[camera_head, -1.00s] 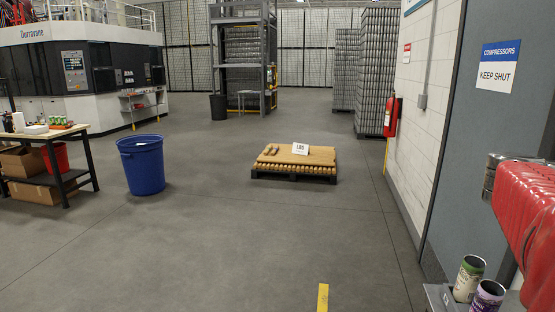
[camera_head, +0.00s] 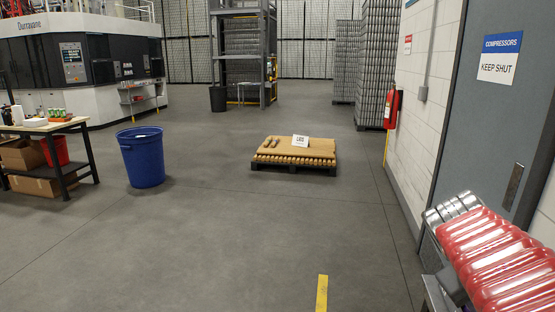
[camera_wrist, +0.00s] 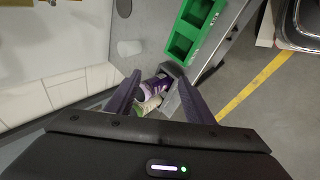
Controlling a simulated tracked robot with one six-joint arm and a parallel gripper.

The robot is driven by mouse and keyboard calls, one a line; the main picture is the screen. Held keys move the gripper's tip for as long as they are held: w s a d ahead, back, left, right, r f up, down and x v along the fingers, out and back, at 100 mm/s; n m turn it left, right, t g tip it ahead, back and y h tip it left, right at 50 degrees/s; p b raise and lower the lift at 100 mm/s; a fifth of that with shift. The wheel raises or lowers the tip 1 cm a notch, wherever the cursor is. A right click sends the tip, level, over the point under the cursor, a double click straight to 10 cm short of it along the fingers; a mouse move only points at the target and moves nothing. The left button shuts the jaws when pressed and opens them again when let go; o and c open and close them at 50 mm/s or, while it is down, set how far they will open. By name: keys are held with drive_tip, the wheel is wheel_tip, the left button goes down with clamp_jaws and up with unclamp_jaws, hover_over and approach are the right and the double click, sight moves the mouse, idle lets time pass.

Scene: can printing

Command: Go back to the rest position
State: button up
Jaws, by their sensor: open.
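My gripper (camera_wrist: 158,77) shows in the wrist view with its two dark fingers spread apart. A purple can (camera_wrist: 155,85) and a green-and-cream can (camera_wrist: 149,105) show in the gap between the fingers. They look to be beyond the fingertips, standing at a grey holder (camera_wrist: 171,103); the exact distance is hard to tell. In the head view my red-sleeved arm is at the lower right and hides the cans; the gripper itself does not show there.
A green crate (camera_wrist: 194,28) is near the fingers. A door (camera_head: 490,120) and white wall (camera_head: 425,130) stand close on the right. A low pallet (camera_head: 295,155), blue bin (camera_head: 141,158) and workbench (camera_head: 45,128) are farther off. The middle floor is clear.

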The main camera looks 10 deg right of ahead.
drive_tip(key=w+a+f+t+y, duration=0.1)
drive_tip(key=a+f+y, duration=0.1)
drive_tip(key=a, duration=0.8)
drive_tip(key=a+f+n+t+y, duration=0.1)
drive_tip(key=a+f+t+y, duration=0.1)
drive_tip(key=a, duration=0.9)
drive_tip(key=w+a+f+t+y, duration=0.1)
drive_tip(key=a+t+y, duration=0.1)
drive_tip(key=a, duration=0.9)
drive_tip(key=shift+w+a+f+y, duration=0.15)
drive_tip(key=shift+w+f+y, duration=0.2)
drive_tip(key=shift+y, duration=0.55)
